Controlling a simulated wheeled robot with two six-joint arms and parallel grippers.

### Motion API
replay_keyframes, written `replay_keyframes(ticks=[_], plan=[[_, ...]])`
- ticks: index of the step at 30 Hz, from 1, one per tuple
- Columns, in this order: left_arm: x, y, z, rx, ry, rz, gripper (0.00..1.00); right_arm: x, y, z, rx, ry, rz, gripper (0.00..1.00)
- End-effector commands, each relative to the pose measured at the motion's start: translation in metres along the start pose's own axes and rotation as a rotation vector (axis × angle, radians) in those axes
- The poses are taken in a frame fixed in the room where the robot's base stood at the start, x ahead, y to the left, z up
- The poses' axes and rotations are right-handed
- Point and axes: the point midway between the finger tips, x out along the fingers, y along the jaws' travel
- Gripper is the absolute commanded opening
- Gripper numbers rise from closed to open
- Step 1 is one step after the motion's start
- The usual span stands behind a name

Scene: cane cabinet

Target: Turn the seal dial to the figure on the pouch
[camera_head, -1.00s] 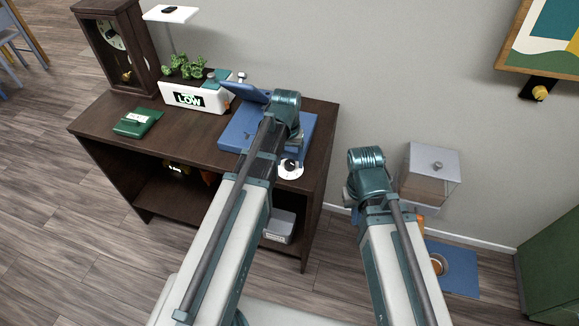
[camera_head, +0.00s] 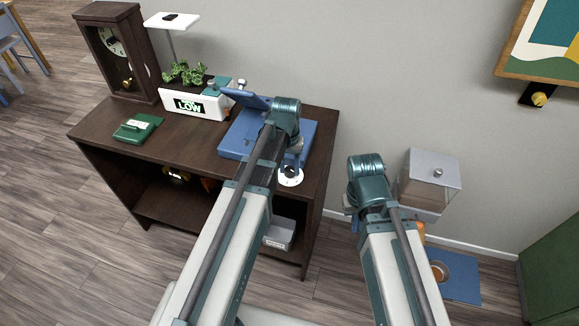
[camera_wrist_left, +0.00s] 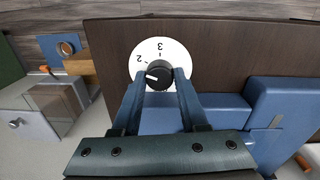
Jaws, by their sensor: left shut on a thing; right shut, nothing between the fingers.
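The seal dial (camera_wrist_left: 158,75) is a black knob with a white mark on a white disc (camera_wrist_left: 175,50) bearing the figures 2 and 3. The mark points left, a little below the 2 in the left wrist view. My left gripper (camera_wrist_left: 157,80) is shut on the knob, one finger at each side. In the head view the white disc (camera_head: 290,176) shows at the front of the blue sealer (camera_head: 239,139). A flat green thing (camera_head: 138,128), perhaps the pouch, lies at the cabinet's left; no figure is readable. My right gripper (camera_head: 350,205) is partly hidden by its arm, away from the cabinet.
A clear-sided container (camera_head: 431,180) stands right of my right wrist.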

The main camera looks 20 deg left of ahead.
Motion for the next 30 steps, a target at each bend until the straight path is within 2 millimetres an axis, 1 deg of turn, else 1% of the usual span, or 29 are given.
replay_keyframes(ticks=[8,30], plan=[[0.0001,0.0002,-0.0003,0.138,-0.005,0.001,0.00,0.0001,0.0000,0.0000,0.000,0.000,0.000,0.00],[0.0001,0.0012,-0.0007,0.826,-0.031,0.001,0.00,0.0001,0.0000,0.0000,0.000,0.000,0.000,0.00]])
